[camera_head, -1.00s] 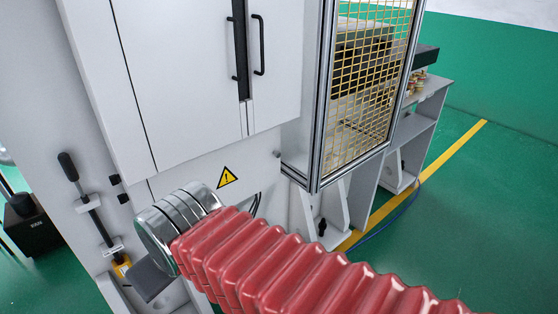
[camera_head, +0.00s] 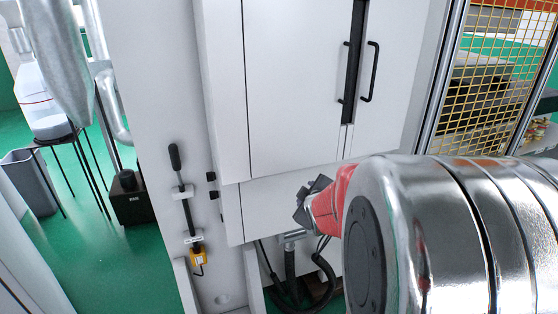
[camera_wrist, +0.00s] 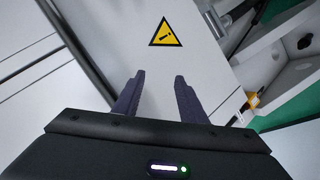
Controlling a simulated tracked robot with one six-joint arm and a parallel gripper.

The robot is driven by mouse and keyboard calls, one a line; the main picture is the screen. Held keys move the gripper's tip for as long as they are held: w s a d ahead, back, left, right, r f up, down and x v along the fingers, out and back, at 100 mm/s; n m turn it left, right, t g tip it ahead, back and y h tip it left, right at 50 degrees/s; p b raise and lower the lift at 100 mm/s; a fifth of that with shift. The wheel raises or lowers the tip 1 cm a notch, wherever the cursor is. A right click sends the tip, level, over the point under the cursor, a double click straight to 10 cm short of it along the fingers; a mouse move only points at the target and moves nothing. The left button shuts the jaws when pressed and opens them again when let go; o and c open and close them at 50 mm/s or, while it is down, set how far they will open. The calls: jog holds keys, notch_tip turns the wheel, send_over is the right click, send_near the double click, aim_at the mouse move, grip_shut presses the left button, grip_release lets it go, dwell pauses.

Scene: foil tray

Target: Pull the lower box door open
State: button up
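The lower box door (camera_head: 262,207) is a plain white panel under the taller upper cabinet doors. From this angle I cannot tell whether it stands slightly ajar. My gripper (camera_head: 306,204) is in front of its right part, and the red arm cover and a large shiny link of my arm hide what lies further right. In the wrist view, the two dark fingers of my gripper (camera_wrist: 159,80) are apart with nothing between them. They point at a white panel (camera_wrist: 115,45) with a yellow warning triangle (camera_wrist: 165,33) just beyond the fingertips. The triangle is hidden in the head view.
The upper cabinet door (camera_head: 296,80) has black handles at its right. Dark hoses (camera_head: 289,275) hang below the lower door. A lever (camera_head: 186,205) is at the left. A stool (camera_head: 70,150) and bin (camera_head: 30,180) stand further left. A yellow mesh guard (camera_head: 490,75) is at the right.

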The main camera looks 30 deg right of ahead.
jog(key=s+d+f+n+t+h, duration=0.1)
jog(key=s+d+f+n, duration=0.1)
jog(key=d, duration=0.5)
jog(key=s+d+f+n+t+h, duration=0.2)
jog(key=s+d+f, duration=0.2)
jog(key=d, duration=0.3)
jog(key=s+d+f+n+t+h, duration=0.1)
jog(key=s+d+f, duration=0.3)
jog(key=d, duration=0.3)
jog(key=shift+d+f+n+h, duration=0.3)
jog(key=shift+f+n, duration=0.05)
jog(key=shift+n, duration=0.05)
jog(key=x, duration=1.3)
jog(key=shift+w+d, duration=0.2)
jog(key=shift+w, duration=0.15)
jog(key=shift+r, duration=0.15)
jog(key=shift+c, duration=0.5)
